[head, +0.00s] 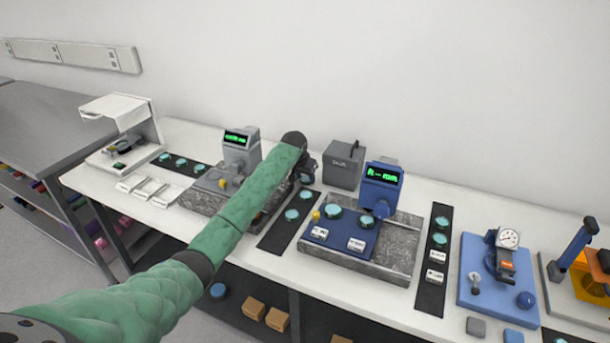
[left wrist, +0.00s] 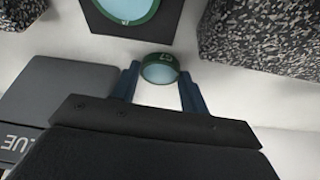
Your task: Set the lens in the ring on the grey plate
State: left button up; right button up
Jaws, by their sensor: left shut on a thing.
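My left gripper (head: 306,178) reaches over the table between the two flatness instruments. In the left wrist view its blue fingers (left wrist: 160,88) are shut on a small lens (left wrist: 160,69) with a green rim, held at the fingertips. The grey plate (head: 214,181) lies on the left instrument's stone base, in front of its grey display head (head: 240,150). My arm hides part of that base, and I cannot make out the ring on the plate. My right gripper is not in view.
A dark mat (head: 275,238) with other lenses lies between the instruments. A grey box (head: 343,163) stands behind the gripper. The right instrument has a blue plate (head: 341,232) on a speckled stone base (head: 400,250). A blue gauge stand (head: 497,275) is at right.

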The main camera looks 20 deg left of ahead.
pick_arm(q)
jog(key=shift+f, duration=0.1)
jog(key=shift+f, duration=0.1)
jog(key=o, duration=1)
